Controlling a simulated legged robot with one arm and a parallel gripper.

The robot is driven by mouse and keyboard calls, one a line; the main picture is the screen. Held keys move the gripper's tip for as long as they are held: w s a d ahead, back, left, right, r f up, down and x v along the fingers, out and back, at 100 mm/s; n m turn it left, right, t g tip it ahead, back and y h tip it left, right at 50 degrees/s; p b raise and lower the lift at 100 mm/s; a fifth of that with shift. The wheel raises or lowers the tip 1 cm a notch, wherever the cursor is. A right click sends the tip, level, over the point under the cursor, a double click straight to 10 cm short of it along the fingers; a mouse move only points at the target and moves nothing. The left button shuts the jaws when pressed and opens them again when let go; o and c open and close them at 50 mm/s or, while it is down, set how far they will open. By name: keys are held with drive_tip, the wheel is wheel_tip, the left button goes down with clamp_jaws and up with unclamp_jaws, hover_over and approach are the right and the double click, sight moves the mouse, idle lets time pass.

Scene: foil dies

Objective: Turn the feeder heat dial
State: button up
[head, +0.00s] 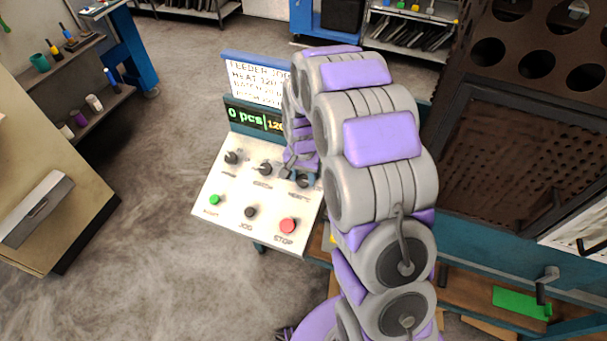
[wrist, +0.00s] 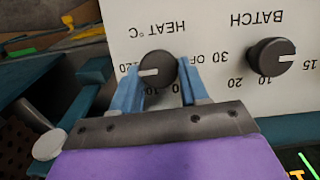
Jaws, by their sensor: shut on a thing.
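The heat dial (wrist: 157,68) is a black round knob under the upside-down label HEAT °C on a white panel (wrist: 205,22) in the wrist view. Its white pointer line points left, towards the printed 120. The blue fingers of my gripper (wrist: 158,82) stand on either side of the dial and are shut on it. In the head view my gripper (head: 300,178) is at the right-hand knob of the panel (head: 265,200), and my arm partly covers that side. The display (head: 250,118) shows 0 pcs and a partly hidden number starting with 12.
The BATCH dial (wrist: 271,57) is close beside my gripper. Green (head: 215,200), black (head: 250,212) and red STOP (head: 288,226) buttons line the panel's front. A sign (head: 255,82) stands behind. A dark perforated machine (head: 520,130) is at right. Floor at left is open.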

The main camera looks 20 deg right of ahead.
drive_tip(key=n+p, duration=0.2)
drive_tip(key=n, duration=0.1)
drive_tip(key=n+h+p, duration=0.1)
drive_tip(key=shift+w+a+r, duration=0.1)
drive_tip(key=shift+a+r, duration=0.05)
drive_tip(key=shift+a, duration=0.1)
drive_tip(key=n+p, duration=0.1)
drive_tip(key=n, duration=0.1)
drive_tip(key=n+h+p, duration=0.1)
drive_tip(key=n, duration=0.1)
drive_tip(key=shift+a+h+p, duration=0.2)
drive_tip(key=shift+h+p, duration=0.1)
drive_tip(key=shift+p, duration=0.05)
drive_tip(key=shift+a+n+h+p, duration=0.1)
drive_tip(key=shift+n+h+p, duration=0.35)
drive_tip(key=shift+n, duration=0.85)
drive_tip(key=shift+f, duration=0.2)
drive_tip(key=o, duration=1)
